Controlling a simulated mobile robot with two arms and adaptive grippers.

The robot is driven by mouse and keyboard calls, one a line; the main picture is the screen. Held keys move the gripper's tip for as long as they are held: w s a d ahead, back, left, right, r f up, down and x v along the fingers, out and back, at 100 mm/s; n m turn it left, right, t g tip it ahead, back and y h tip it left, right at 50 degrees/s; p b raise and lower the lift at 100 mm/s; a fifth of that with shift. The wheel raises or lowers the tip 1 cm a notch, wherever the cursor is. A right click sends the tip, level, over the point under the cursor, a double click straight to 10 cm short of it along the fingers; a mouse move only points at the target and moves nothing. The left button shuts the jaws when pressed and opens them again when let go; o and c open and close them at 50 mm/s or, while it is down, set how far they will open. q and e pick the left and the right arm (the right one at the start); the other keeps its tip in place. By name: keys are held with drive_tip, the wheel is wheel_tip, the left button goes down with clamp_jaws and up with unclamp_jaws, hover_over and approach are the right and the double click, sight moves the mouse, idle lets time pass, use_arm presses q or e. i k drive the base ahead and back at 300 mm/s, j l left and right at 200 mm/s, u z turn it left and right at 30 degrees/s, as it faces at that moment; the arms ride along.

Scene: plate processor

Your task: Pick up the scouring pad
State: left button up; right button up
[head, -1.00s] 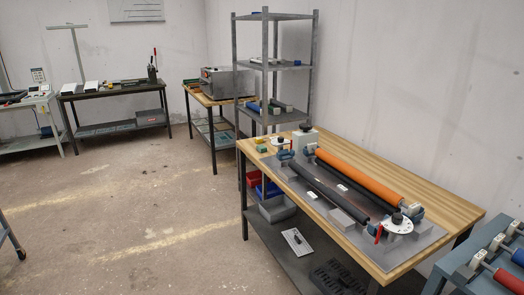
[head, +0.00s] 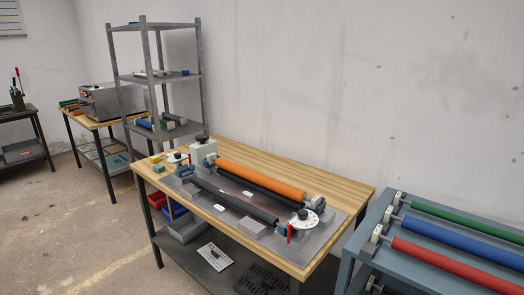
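A small green block (head: 158,168) lies at the left end of the wooden table (head: 345,192), and a small yellow block (head: 155,159) lies just behind it. The green one may be the scouring pad, but it is too small to tell. Both lie beside the grey plate of the roller device. Neither of my grippers is in view.
The roller device carries an orange roller (head: 262,178) and dark rollers. A blue rack (head: 373,245) with green, blue and red rollers stands at the right. A grey shelf (head: 147,77) stands behind the table. Open floor (head: 60,225) lies at the left.

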sight(159, 168)
drive_tip(key=i+j+z, duration=0.25)
drive_tip(key=j, duration=0.25)
drive_tip(key=i+j+z, duration=0.1)
drive_tip(key=j+z, duration=0.15)
drive_tip(key=j, duration=0.25)
drive_tip(key=i+j+z, duration=0.25)
drive_tip(key=j, duration=0.25)
drive_tip(key=j+z, duration=0.25)
drive_tip(key=j, duration=0.3)
drive_tip(key=k, duration=0.05)
